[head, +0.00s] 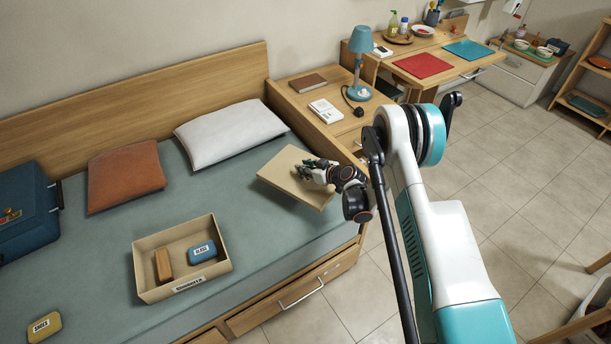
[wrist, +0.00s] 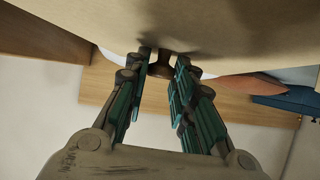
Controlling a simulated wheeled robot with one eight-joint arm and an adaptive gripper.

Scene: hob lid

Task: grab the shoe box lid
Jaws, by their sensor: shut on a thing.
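The shoe box lid (head: 286,173) is a flat tan board held above the right part of the bed, near its front edge. My gripper (head: 307,172) is at the lid's right side, shut on it. In the wrist view the lid (wrist: 230,25) fills the top, and my gripper's fingers (wrist: 162,70) reach up to a small dark round part on it, probably a knob. The finger contact itself is partly hidden in shadow. The open shoe box (head: 140,268) stands on the bed at lower left, with a brown block (head: 163,266) and a blue labelled tin (head: 202,252) inside.
A white pillow (head: 230,135), an orange cushion (head: 125,175), a blue case (head: 25,215) and a yellow labelled tin (head: 44,327) lie on the bed (head: 95,245). A bedside cabinet (head: 300,100) with lamp (head: 360,60) stands behind the lid. Bed space between box and lid is clear.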

